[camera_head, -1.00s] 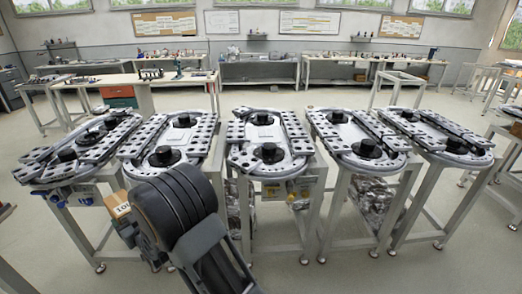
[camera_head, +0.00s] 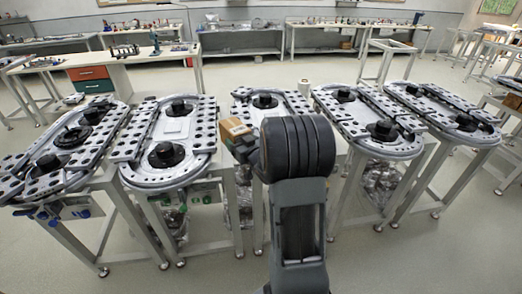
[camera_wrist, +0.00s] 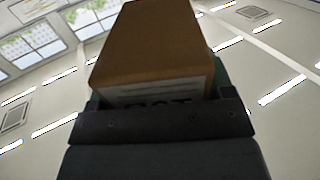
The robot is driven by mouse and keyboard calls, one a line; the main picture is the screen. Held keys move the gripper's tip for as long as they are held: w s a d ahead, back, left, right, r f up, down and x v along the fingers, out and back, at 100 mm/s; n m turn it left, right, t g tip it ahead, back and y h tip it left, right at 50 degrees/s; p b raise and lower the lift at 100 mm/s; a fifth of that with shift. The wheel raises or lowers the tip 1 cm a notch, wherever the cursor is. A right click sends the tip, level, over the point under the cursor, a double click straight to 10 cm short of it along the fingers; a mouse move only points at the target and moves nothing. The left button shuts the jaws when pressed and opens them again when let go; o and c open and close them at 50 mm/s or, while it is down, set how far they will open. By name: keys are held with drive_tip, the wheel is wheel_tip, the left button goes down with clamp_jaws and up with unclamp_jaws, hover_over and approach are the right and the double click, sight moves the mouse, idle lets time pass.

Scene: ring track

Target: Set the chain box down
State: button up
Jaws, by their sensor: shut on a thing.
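The chain box is a small brown cardboard box (camera_head: 234,129) with a white label, at the left of my arm in the head view. In the wrist view the box (camera_wrist: 150,45) fills the upper middle, its label partly hidden behind the dark gripper edge. My gripper (camera_head: 243,146) is shut on it and holds it up in front of the middle ring-track table (camera_head: 250,97). My black arm hides much of that table's near part. I cannot tell whether the box touches anything below it.
Ring-track tables stand in a row, with two to the left (camera_head: 168,150) (camera_head: 68,145) and two to the right (camera_head: 370,120) (camera_head: 445,108). Each has raised dark wheels and perforated rails. A workbench with red and green drawers (camera_head: 90,80) stands behind. Floor in front is clear.

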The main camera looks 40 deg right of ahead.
drive_tip(key=s+d+r+h+p, duration=0.1)
drive_tip(key=s+d+r+p, duration=0.35)
drive_tip(key=s+d, duration=1)
drive_tip(key=shift+m, duration=0.3)
drive_tip(key=w+a+f, duration=0.1)
drive_tip(key=w+f, duration=0.1)
drive_tip(key=w, duration=0.2)
drive_tip(key=w+a+f, duration=0.1)
drive_tip(key=w+f, duration=0.1)
drive_tip(key=w, duration=0.2)
drive_tip(key=w+a+f+p, duration=0.1)
drive_tip(key=w+f, duration=0.2)
drive_tip(key=w, duration=0.1)
drive_tip(key=shift+w+a, duration=0.1)
drive_tip(key=shift+a, duration=0.1)
drive_tip(key=shift+w+a+f, duration=0.25)
drive_tip(key=shift+w+f, duration=0.3)
drive_tip(key=shift+f, duration=0.2)
wheel_tip(320, 180, down, 2)
drive_tip(key=shift+f+p, duration=0.25)
drive_tip(key=shift+p, duration=0.55)
drive_tip(key=shift+f, duration=0.4)
drive_tip(key=shift+f, duration=0.15)
